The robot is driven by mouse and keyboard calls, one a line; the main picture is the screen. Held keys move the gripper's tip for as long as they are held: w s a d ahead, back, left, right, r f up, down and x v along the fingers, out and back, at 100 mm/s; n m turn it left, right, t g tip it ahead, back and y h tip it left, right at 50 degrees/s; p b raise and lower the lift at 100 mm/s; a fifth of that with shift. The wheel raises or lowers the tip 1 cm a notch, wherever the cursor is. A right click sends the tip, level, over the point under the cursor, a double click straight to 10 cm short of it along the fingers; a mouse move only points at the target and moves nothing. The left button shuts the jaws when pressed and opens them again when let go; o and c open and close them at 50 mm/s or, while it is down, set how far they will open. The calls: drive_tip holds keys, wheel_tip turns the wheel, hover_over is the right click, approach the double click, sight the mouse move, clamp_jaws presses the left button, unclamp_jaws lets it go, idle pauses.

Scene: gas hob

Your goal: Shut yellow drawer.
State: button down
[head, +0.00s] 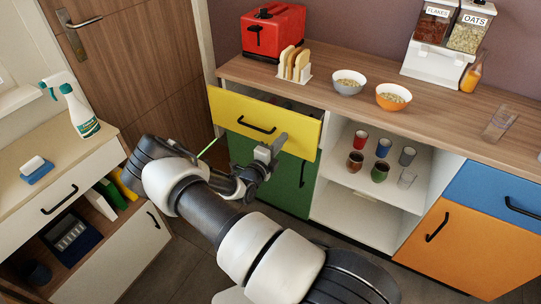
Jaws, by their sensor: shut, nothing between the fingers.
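The yellow drawer (290,129) is in the cabinet below the wooden counter, left of centre in the head view. It is pulled partly open, and a dark gap with some contents shows above its front. It has a black handle (257,125). My gripper (272,148) is shut and empty. The green door (290,190) below is shut and partly hidden by my arm.
On the counter (330,106) stand a red toaster (273,32), a toast rack (293,65), two bowls and a cereal dispenser (440,42). Open shelves (340,205) with several cups are right of the drawer. A white cabinet (60,190) stands at left. Floor shows between the cabinets.

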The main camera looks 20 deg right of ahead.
drive_tip(key=b+x, duration=0.1)
drive_tip(key=x, duration=0.6)
drive_tip(key=shift+f, duration=0.1)
drive_tip(key=shift+w+d, duration=0.15)
drive_tip(key=shift+w+d+r, duration=0.1)
drive_tip(key=shift+r, duration=0.2)
